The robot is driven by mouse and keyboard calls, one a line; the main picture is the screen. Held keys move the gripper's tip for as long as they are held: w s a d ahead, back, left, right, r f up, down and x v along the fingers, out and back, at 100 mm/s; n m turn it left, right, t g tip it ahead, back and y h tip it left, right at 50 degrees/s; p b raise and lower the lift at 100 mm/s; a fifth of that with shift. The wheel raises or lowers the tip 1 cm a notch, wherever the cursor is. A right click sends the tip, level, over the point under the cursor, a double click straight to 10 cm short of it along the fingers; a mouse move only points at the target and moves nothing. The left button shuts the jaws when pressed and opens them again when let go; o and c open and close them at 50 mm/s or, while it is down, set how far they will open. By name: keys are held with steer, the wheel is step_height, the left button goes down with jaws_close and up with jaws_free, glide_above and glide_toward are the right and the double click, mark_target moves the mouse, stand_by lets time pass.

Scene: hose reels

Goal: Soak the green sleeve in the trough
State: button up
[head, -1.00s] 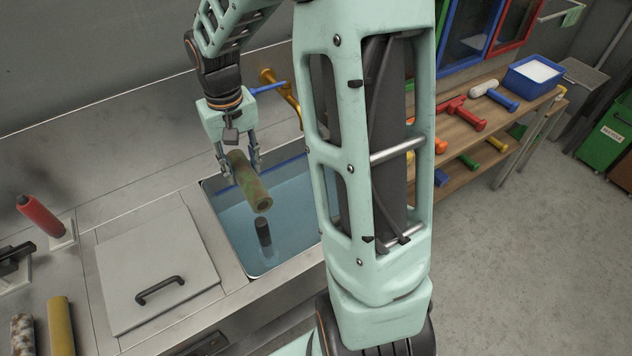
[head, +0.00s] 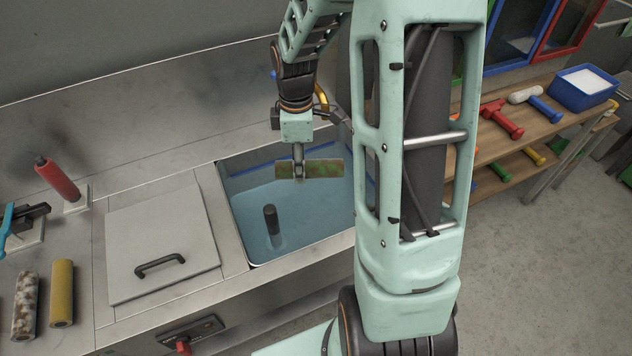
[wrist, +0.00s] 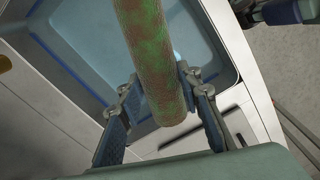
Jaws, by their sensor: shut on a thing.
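The green sleeve (head: 322,169) is a tube mottled green and brown. My gripper (head: 299,176) is shut on it and holds it level above the trough, apart from the water as far as I can tell. In the wrist view the sleeve (wrist: 153,60) runs up the picture between the two fingers (wrist: 160,112). The trough (head: 238,238) is a sunken metal basin with a blue line around its inside, holding bluish water (head: 318,212). A dark upright post (head: 271,220) stands in the water, to the lower left of the sleeve. My arm hides the trough's right side.
A lid plate with a black handle (head: 160,263) lies left of the trough. Further left are a red roller (head: 58,180) on a stand, a yellow sleeve (head: 62,292) and a mottled white-brown sleeve (head: 26,305).

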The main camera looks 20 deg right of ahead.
mark_target(312, 177)
steer(key=d+f+n, duration=0.1)
steer(key=n, duration=0.1)
steer(key=f+n+b, duration=0.1)
steer(key=f+n, duration=0.1)
steer(key=n, duration=0.1)
steer(key=s+d+f+n, duration=0.1)
steer(key=n, duration=0.2)
steer(key=shift+d+f, duration=0.25)
steer(key=shift+d, duration=0.1)
steer(key=f+n+b, duration=0.1)
steer(key=f+b, duration=0.5)
steer(key=f, duration=0.2)
steer(key=f+n+b, duration=0.1)
steer(key=f+b, duration=0.5)
steer(key=f, duration=0.2)
steer(key=d+f+n+b, duration=0.1)
steer(key=f+b, duration=0.5)
steer(key=f, duration=0.3)
steer(key=shift+s+f, duration=0.1)
steer(key=shift+s, duration=0.1)
steer(key=shift+a, duration=0.15)
steer(key=shift+a, duration=0.3)
steer(key=shift+d, duration=0.25)
steer(key=shift+d, duration=0.2)
steer(key=shift+a, duration=0.2)
